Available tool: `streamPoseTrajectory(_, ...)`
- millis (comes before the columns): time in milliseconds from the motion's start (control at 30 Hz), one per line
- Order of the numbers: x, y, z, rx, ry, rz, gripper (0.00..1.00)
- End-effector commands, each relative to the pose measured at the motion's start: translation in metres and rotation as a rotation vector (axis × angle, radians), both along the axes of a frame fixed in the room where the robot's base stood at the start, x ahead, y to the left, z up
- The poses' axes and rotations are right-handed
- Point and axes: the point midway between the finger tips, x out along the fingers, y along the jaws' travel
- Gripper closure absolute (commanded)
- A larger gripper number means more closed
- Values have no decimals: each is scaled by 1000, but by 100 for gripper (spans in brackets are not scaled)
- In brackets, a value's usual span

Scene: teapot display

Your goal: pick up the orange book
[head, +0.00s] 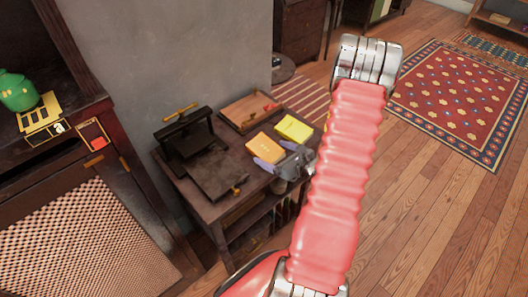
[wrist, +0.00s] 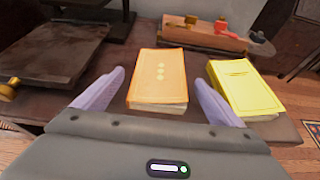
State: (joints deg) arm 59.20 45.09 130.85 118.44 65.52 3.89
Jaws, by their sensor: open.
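The orange book (wrist: 158,82) lies flat on the dark wooden table (wrist: 115,68), with small pale dots down its cover. It also shows in the head view (head: 265,147). My gripper (wrist: 163,88) is open, with its purple fingers apart; in the wrist view the orange book appears between them. In the head view my gripper (head: 271,155) is just in front of the book, over the table. I cannot tell whether the fingers touch it. Nothing is held.
A yellow book (wrist: 243,90) lies just right of the orange one, close to my right finger. A black press (head: 188,137) stands to the left. A wooden tray (head: 240,112) lies behind. A cabinet (head: 90,225) stands left of the table. Open floor is at the right.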

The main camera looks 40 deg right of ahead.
Motion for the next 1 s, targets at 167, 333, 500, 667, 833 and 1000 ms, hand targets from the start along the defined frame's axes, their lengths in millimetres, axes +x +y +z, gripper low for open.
streamPoseTrajectory(167, 22, 2, -9, 0, 1, 3, 9)
streamPoseTrajectory(333, 30, 1, -12, -1, 0, 0, 9)
streamPoseTrajectory(500, 29, 1, -12, -1, 0, 0, 9)
streamPoseTrajectory(667, 29, 1, -12, -1, 0, 0, 9)
streamPoseTrajectory(833, 29, 1, -12, 0, 0, 0, 10)
streamPoseTrajectory(1000, 29, 1, -12, 0, 0, 0, 22)
